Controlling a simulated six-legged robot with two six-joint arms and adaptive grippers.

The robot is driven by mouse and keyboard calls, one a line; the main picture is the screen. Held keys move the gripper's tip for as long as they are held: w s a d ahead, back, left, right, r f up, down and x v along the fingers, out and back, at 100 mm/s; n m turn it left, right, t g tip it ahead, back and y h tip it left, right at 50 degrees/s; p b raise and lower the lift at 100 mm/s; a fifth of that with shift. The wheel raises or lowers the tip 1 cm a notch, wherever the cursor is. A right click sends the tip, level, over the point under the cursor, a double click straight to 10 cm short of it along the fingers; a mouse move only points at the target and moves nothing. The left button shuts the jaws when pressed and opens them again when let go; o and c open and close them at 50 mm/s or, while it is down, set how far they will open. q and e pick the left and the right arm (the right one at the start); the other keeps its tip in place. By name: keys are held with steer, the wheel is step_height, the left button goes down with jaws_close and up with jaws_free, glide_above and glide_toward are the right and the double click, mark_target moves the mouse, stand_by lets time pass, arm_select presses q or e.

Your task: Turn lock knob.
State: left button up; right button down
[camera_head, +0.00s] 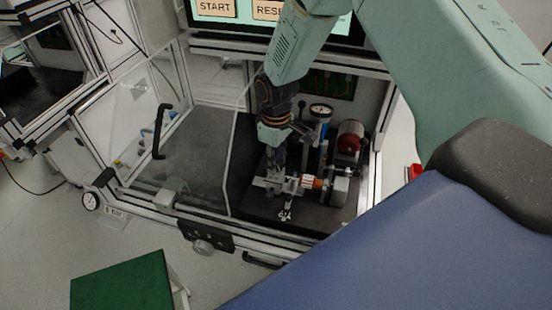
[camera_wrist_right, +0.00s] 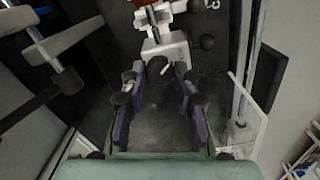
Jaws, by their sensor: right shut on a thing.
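My right gripper (camera_head: 276,156) reaches down into the test bench from above. In the right wrist view its two fingers (camera_wrist_right: 159,74) stand apart, with their tips on either side of a small dark knob (camera_wrist_right: 158,67), which I take for the lock knob. The knob sits at the near end of a pale grey clamp block (camera_wrist_right: 166,46). In the head view the fingers hide the knob. Beside them lies the metal fixture (camera_head: 268,183) with an orange and white part (camera_head: 309,182). My left gripper is not in view.
A pressure gauge (camera_head: 320,111) and a motor with a red face (camera_head: 349,141) stand close to the right of my gripper. A clear panel with a black handle (camera_head: 160,131) is at the left. The bench's aluminium front rail (camera_head: 150,204) runs below.

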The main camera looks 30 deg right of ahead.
steer(key=shift+w+r+n, duration=0.1)
steer(key=shift+w+n, duration=0.05)
steer(key=shift+n, duration=0.25)
steer(key=c, duration=1.4)
jaws_free()
steer(key=o, duration=0.4)
steer(key=shift+s, duration=0.2)
steer(key=shift+w+r, duration=0.1)
step_height(320, 180, up, 12)
steer(key=shift+f, duration=0.2)
